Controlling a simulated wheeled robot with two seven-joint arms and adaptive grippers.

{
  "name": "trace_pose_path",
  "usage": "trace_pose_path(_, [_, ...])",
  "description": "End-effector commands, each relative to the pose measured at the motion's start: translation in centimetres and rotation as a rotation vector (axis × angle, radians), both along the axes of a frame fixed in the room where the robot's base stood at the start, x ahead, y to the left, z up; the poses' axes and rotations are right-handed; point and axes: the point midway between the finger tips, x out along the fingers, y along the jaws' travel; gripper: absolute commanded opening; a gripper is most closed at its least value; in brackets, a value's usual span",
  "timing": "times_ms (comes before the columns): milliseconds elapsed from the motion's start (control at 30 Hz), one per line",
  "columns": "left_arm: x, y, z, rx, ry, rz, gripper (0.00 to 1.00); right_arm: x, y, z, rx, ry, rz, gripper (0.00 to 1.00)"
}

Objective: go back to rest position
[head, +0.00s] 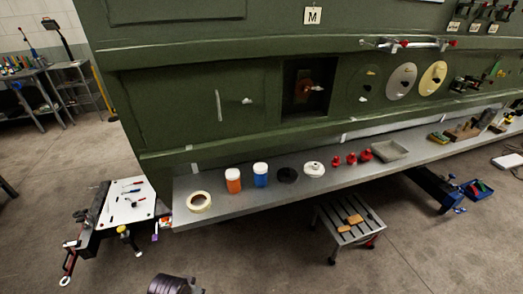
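Neither of my grippers shows in the head view, so I cannot see whether they are open, shut or holding anything. A green fuselage panel wall (190,110) fills the upper middle. A long grey shelf (235,203) runs along its foot. On the shelf stand a tape roll (199,202), an orange jar (233,181), a blue jar (260,175), a black disc (287,175), a white round part (314,170), several small red parts (351,159) and a grey tray (391,151).
A small cart with a white top (126,201) stands left of the shelf. A slatted step stool (345,232) stands in front of it. Workbenches (35,72) stand far left. Concrete floor (260,255) is open between cart and stool.

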Motion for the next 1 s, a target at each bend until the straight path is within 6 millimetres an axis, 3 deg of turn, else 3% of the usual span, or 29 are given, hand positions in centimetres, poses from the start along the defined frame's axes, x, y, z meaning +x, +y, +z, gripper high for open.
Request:
trace_pose_path(200, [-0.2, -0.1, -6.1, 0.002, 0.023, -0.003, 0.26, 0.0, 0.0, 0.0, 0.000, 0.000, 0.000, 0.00])
trace_pose_path(567, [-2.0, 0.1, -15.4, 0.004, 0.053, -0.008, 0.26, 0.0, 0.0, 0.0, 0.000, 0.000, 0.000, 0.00])
trace_pose_path(1000, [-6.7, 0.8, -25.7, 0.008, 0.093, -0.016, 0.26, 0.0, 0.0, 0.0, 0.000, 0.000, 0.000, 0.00])
